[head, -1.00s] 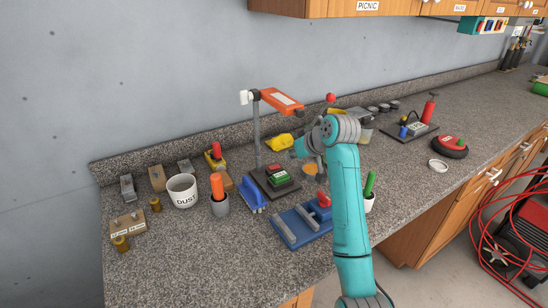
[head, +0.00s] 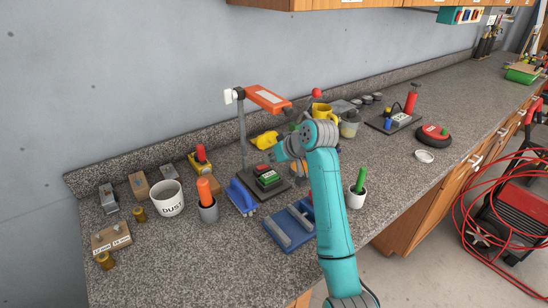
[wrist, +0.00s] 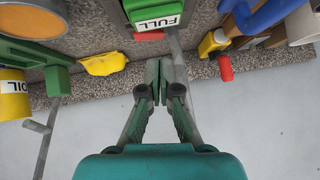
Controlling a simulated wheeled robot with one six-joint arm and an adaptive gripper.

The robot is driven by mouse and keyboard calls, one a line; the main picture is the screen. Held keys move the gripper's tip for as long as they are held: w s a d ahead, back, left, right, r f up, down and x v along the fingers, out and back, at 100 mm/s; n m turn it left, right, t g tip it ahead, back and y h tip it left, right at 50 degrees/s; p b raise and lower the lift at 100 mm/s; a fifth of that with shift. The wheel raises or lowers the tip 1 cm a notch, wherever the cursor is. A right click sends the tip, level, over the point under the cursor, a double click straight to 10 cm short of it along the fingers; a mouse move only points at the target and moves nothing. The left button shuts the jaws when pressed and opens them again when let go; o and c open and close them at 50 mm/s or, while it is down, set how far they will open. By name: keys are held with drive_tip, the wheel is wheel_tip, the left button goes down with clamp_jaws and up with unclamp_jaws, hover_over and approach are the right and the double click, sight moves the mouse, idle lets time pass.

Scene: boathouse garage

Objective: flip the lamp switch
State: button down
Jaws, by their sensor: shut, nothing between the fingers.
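The lamp has an orange head (head: 268,97) on a thin grey post (head: 242,135) that rises from a dark base (head: 278,189). On the base sits a green switch box (head: 267,178) with a red part on top. In the head view my wrist is right of and above the box, and the fingertips are hard to make out.
A blue clamp (head: 288,232), a grey cup with an orange handle (head: 208,212) and a white "DUST" pot (head: 168,198) stand near the lamp.

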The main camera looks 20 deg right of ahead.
sight(258, 167)
drive_tip(key=x, duration=0.5)
drive_tip(key=shift+w+a+f, duration=0.1)
drive_tip(key=shift+w+f, duration=0.15)
drive_tip(key=shift+f, duration=0.05)
drive_tip(key=shift+a+f, duration=0.1)
drive_tip(key=shift+a+f+h, duration=0.1)
drive_tip(key=shift+f+h, duration=0.05)
drive_tip(key=shift+h, duration=0.15)
drive_tip(key=shift+d, duration=0.2)
drive_tip(key=shift+w+d, duration=0.2)
drive_tip(key=shift+d, duration=0.45)
drive_tip(key=shift+r, duration=0.3)
